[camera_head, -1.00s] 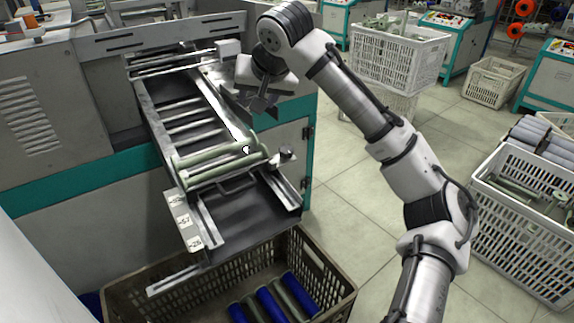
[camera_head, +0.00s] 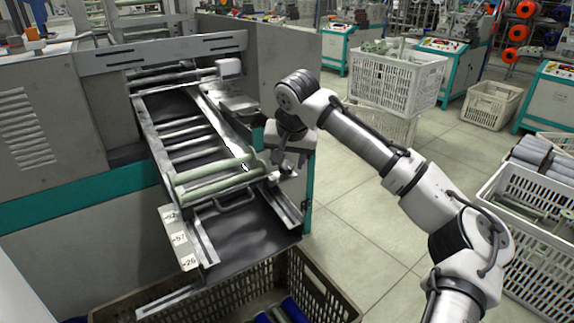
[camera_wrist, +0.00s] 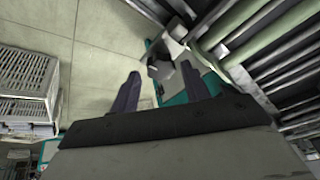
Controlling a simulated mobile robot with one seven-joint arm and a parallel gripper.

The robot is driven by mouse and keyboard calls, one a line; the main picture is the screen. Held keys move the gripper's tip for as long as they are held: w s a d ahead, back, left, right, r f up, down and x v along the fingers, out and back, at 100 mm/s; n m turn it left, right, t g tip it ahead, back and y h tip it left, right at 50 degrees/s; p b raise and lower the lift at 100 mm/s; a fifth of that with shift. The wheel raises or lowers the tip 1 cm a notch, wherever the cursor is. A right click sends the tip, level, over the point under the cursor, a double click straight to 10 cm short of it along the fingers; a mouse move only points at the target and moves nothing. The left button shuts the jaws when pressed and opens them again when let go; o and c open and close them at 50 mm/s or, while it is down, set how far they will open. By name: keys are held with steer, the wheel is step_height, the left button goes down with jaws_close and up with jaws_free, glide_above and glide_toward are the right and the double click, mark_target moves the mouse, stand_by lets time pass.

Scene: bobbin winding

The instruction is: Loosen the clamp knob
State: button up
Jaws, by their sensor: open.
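The clamp knob (camera_wrist: 160,70) is a small dark knob on a pale bracket (camera_wrist: 172,46) at the side of the machine's slide. In the wrist view it shows between and beyond my two finger tips. My gripper (camera_wrist: 160,74) is open with nothing in its jaws, its dark fingers on either side of the knob. In the head view my gripper (camera_head: 283,164) is down at the right side of the slide, over the bracket, and largely hides the knob there. I cannot tell whether the fingers touch it.
Two pale green rollers (camera_head: 213,181) lie across the slide left of my gripper. A curved handle (camera_head: 236,203) and a dark tray (camera_head: 245,228) are in front. A brown crate (camera_head: 325,290) with blue and green tubes stands below.

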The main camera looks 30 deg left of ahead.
steer(key=shift+x, duration=0.85)
steer(key=shift+c, duration=0.3)
steer(key=c, duration=0.7)
steer(key=shift+o, duration=0.2)
steer(key=shift+r, duration=0.1)
